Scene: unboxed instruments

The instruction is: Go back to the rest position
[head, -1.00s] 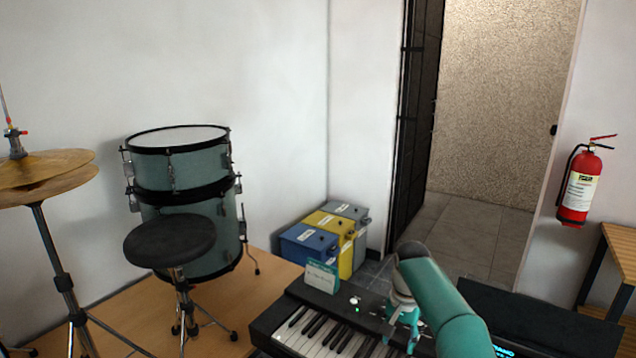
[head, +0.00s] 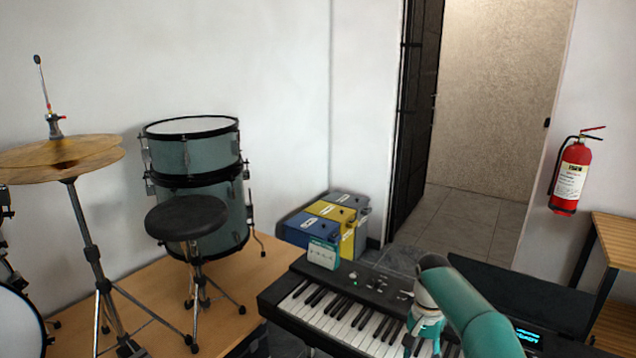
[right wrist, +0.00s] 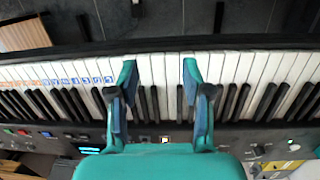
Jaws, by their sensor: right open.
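My right gripper (right wrist: 158,90) is open and empty in the right wrist view, its two teal fingers apart above the keys of a keyboard (right wrist: 258,70). In the head view my teal right arm comes in from the lower right, with the right gripper (head: 422,345) low over the right part of the keyboard (head: 335,318). The fingertips are mostly cut off or hidden there. I cannot tell from these views whether they touch the keys. My left gripper is not in view.
A small card (head: 322,253) stands on the keyboard's back edge. A drum stool (head: 187,218), drums (head: 195,165) and cymbals (head: 60,152) stand on the wooden platform at left. Coloured bins (head: 335,218) sit by the doorway. A shelf (head: 615,238) and fire extinguisher (head: 571,177) are at right.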

